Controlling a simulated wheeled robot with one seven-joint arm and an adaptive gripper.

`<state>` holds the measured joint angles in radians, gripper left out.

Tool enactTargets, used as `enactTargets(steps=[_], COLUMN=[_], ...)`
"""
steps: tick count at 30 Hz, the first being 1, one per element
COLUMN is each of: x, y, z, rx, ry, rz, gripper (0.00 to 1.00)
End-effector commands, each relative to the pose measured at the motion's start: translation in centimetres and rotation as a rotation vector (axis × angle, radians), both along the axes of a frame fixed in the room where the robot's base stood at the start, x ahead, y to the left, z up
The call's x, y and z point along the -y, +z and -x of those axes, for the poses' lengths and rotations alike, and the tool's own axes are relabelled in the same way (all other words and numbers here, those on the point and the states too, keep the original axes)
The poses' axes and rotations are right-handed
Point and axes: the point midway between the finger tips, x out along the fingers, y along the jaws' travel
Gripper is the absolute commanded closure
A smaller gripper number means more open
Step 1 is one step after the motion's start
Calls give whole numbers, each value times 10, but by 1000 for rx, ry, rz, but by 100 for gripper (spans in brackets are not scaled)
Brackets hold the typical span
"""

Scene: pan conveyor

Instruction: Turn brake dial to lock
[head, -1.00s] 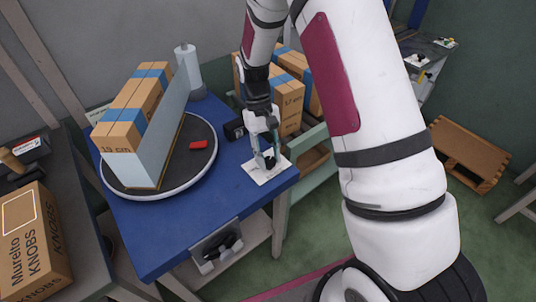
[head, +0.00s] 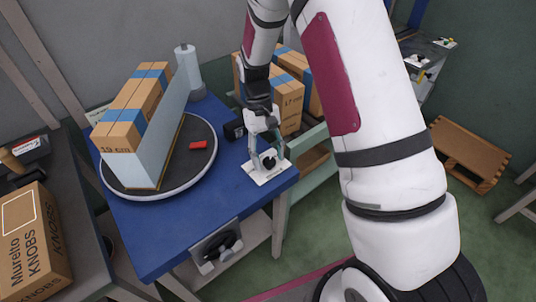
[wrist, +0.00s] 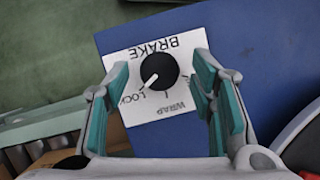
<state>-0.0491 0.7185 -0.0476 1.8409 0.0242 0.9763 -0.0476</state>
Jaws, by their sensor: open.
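The brake dial (wrist: 159,70) is a round black knob on a white plate (wrist: 181,45) marked BRAKE, LOCK and WRAP. In the wrist view its light pointer line is turned toward the word LOCK. In the head view the dial (head: 269,161) and its plate (head: 257,178) sit at the blue table's front right corner. My gripper (head: 268,160) points down over the dial. In the wrist view my gripper (wrist: 160,88) is open, with one teal-padded finger on each side of the dial and a visible gap to it on both sides.
A round turntable (head: 207,171) on the blue table (head: 172,232) carries cartons (head: 118,140) beside a pale upright panel and a red object (head: 198,145). A small black box (head: 234,130) stands near my gripper. More cartons (head: 289,92) stand behind. The table's front is clear.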

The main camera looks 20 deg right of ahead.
Motion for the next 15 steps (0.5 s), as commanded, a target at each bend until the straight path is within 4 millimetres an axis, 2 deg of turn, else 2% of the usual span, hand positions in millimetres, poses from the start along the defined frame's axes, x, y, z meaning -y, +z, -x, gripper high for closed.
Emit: enactTargets(steps=[5, 15], x=[0, -1], y=[18, 80], z=[-9, -35], rx=[5, 6], ry=[0, 0], rz=[0, 0], gripper=[50, 50])
